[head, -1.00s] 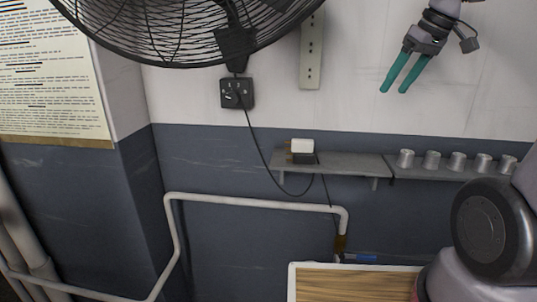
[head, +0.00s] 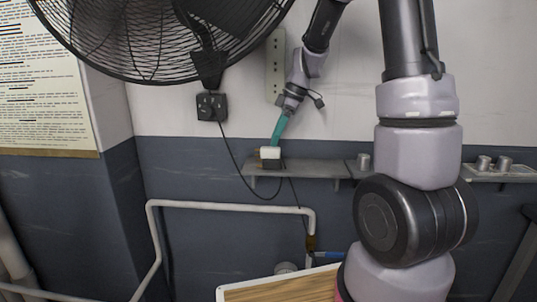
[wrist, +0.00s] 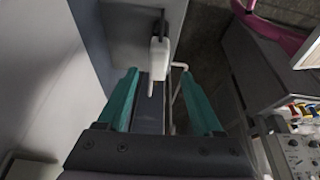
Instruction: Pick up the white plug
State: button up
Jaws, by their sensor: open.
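The white plug (head: 270,153) sits on the grey wall shelf (head: 315,169), on or against a small black block (head: 271,164). In the wrist view the white plug (wrist: 158,57) shows ahead, between the lines of the two fingers, with a pin pointing back towards me. My gripper (head: 276,143) has teal fingers and is directly above the plug in the head view. In the wrist view my gripper (wrist: 158,79) is open, with nothing held between its fingers. Whether the fingertips touch the plug cannot be told.
A black fan (head: 160,35) hangs at upper left, with a cable running down from the wall socket (head: 211,106) past the shelf. Small metal cups (head: 484,163) stand along the shelf to the right, partly hidden by my arm. A white pipe (head: 230,205) runs below.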

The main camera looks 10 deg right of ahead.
aim_at(270, 147)
jog(key=x, duration=0.5)
jog(key=shift+w, duration=0.15)
grip_shut()
jog(key=shift+r, duration=0.1)
